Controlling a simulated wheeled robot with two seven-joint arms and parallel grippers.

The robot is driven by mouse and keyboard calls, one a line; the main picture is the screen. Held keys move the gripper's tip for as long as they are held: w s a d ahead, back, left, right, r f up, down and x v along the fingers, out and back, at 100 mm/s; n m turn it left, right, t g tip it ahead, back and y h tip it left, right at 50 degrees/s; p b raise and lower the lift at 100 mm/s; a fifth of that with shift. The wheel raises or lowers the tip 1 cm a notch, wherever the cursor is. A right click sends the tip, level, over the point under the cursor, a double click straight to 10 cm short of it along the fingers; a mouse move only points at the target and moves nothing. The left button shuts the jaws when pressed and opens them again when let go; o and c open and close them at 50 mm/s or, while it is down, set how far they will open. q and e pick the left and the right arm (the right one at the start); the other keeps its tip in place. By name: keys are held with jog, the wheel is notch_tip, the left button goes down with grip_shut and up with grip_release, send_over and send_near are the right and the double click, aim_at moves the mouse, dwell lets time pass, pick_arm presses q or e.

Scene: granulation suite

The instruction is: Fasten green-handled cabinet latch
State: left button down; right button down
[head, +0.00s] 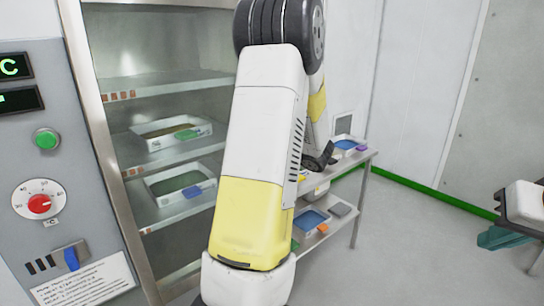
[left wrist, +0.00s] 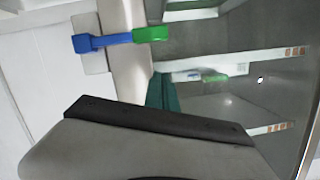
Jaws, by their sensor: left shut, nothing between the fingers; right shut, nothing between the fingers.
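A latch handle (left wrist: 118,39) shows at the upper left of the left wrist view. It has a blue end and bar, and a green grip. It lies across a pale upright next to a white panel. I cannot make it out in the head view. My left gripper (left wrist: 163,88) shows as teal fingers, shut and empty, a short way below the green grip in the picture and apart from it. In the head view my left arm covers the middle and its fingers are hidden. My right gripper (head: 500,238) is shut and empty at the right edge.
The steel cabinet (head: 85,95) shows its shelves with trays (head: 172,142). A control panel (head: 35,160) with a green button (head: 46,139), red dial (head: 39,204) and blue switch (head: 72,257) stands left. A bench (head: 358,163) with trays stands behind my arm.

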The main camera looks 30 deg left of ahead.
pick_arm(q)
jog(key=v, duration=0.8)
jog(key=shift+s+d+r, duration=0.1)
jog(key=shift+s+r, duration=0.05)
jog(key=shift+s, duration=0.1)
jog(key=s+d+f+m+g+h, duration=0.1)
jog(key=s+d+m+g+h, duration=0.1)
jog(key=s+h, duration=0.35)
jog(key=s+d+f+m+g+h, duration=0.1)
jog(key=s+d+f+h, duration=0.1)
jog(key=s, duration=0.6)
jog(key=s+d+r+m+t+h, duration=0.1)
jog(key=s+d+r+m+h, duration=0.1)
jog(key=d, duration=0.3)
jog(key=s+d+r+m+t+h, duration=0.2)
jog(key=d+m+h, duration=0.1)
jog(key=d, duration=0.3)
jog(key=s+d+r+m+t+h, duration=0.1)
jog(key=s+d+m+h, duration=0.1)
jog(key=d, duration=0.4)
jog(key=shift+s+r+m+h, duration=0.3)
jog(key=shift+r+m+h, duration=0.15)
jog(key=shift+h, duration=0.7)
jog(key=shift+d, duration=0.1)
